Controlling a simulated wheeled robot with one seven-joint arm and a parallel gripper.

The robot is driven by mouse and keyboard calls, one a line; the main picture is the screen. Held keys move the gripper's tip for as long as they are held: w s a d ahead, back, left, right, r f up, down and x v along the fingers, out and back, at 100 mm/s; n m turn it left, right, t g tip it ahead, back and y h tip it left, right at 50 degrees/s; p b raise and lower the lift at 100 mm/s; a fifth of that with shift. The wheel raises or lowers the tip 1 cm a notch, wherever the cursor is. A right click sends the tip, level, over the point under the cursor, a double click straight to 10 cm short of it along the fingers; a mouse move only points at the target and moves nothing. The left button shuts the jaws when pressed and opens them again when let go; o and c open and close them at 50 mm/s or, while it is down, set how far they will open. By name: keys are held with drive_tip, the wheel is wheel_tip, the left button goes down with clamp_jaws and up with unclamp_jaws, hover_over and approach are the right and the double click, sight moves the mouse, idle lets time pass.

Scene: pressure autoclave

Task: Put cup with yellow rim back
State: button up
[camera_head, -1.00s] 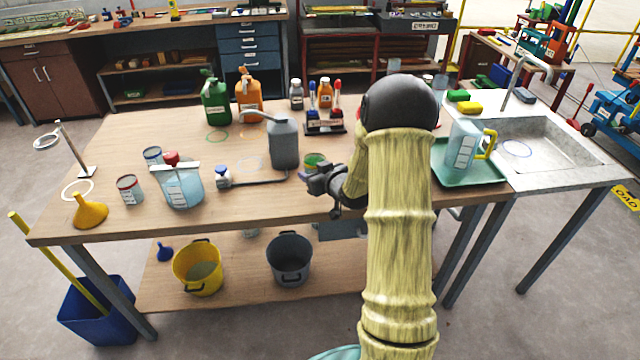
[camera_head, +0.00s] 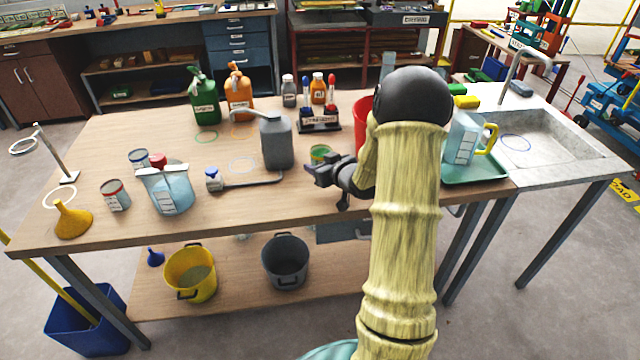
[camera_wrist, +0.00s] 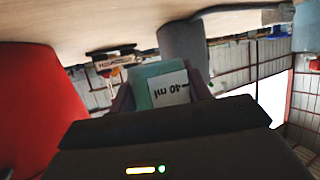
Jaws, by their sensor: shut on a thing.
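My gripper (camera_head: 322,172) is shut on a small cup (camera_head: 319,153) above the workbench, right of the grey jerrycan. In the head view the cup shows a yellowish-orange rim and green inside; its lower part is hidden behind the gripper. In the wrist view the cup (camera_wrist: 160,88) sits between the fingers, greenish, with a white label reading "40 ml" upside down. Two similar cups stand at the left of the bench: one with a blue rim (camera_head: 139,160) and one with a red rim (camera_head: 115,195).
The grey jerrycan (camera_head: 277,142) stands left of my gripper. A red container (camera_head: 363,122) is partly hidden behind my arm. A clear beaker (camera_head: 170,190) and yellow funnel (camera_head: 73,221) stand at left. Outlined rings mark the bench, including a green one (camera_head: 206,137). A test-tube rack (camera_head: 320,123) stands behind.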

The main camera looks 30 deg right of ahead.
drive_tip(key=shift+w+f, duration=0.1)
drive_tip(key=shift+f, duration=1.1)
drive_tip(key=shift+f, duration=1.85)
drive_tip(key=shift+f, duration=0.2)
drive_tip(key=o, duration=1)
drive_tip(key=shift+o, duration=0.2)
drive_tip(key=shift+r, duration=0.2)
